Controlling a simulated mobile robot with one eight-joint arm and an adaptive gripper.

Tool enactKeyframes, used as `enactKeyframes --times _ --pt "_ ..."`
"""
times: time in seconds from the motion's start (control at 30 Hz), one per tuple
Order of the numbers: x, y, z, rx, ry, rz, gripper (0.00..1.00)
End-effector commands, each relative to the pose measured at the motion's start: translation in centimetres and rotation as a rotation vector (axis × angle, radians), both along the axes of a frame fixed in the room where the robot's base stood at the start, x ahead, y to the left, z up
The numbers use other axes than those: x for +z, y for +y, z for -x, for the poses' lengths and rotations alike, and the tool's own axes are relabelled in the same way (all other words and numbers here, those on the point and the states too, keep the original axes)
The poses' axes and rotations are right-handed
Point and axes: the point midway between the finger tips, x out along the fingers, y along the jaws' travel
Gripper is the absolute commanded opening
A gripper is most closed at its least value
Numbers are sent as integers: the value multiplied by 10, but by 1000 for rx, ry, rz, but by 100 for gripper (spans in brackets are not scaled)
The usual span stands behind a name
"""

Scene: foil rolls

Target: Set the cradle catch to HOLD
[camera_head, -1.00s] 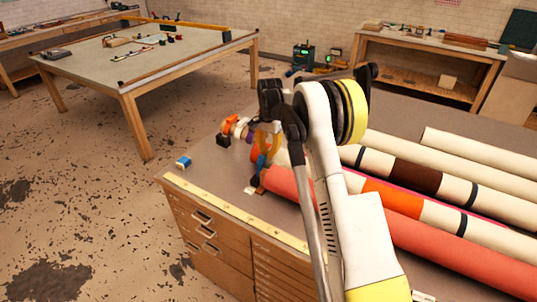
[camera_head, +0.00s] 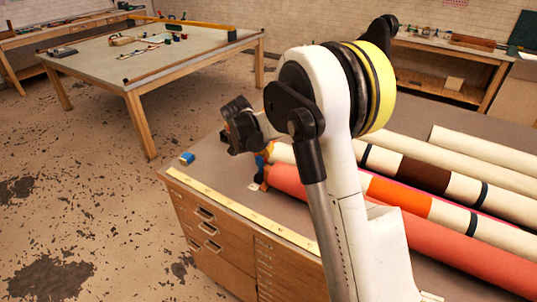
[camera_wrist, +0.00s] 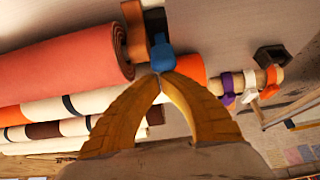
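A small blue knob (camera_wrist: 161,57), which looks like the cradle catch, sits beside an orange-brown cradle block (camera_wrist: 134,32) and a dark part in the wrist view. The cradle (camera_head: 262,178) stands at the end of a coral-red roll (camera_head: 290,183) in the head view. No HOLD marking is readable. My gripper (camera_wrist: 160,75) has its yellow-orange fingertips together, right at the near side of the blue knob. I cannot tell whether they touch it. In the head view, my arm hides most of the fingers.
Several cream rolls with dark and orange bands (camera_head: 405,170) lie right of the cradle. A small blue item (camera_head: 187,158) lies near the bench's left corner.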

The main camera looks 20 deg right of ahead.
Motion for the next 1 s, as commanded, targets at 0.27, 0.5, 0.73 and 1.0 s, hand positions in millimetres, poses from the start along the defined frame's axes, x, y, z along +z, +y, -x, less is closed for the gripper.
enactKeyframes --times 0.27,0.5,0.73,1.0 --pt "-1 15 10 1 -94 143 0" --pt "-2 22 14 -2 -92 138 0" --pt "-2 24 16 -2 -91 138 0" --pt "-2 24 16 -2 -91 137 0"
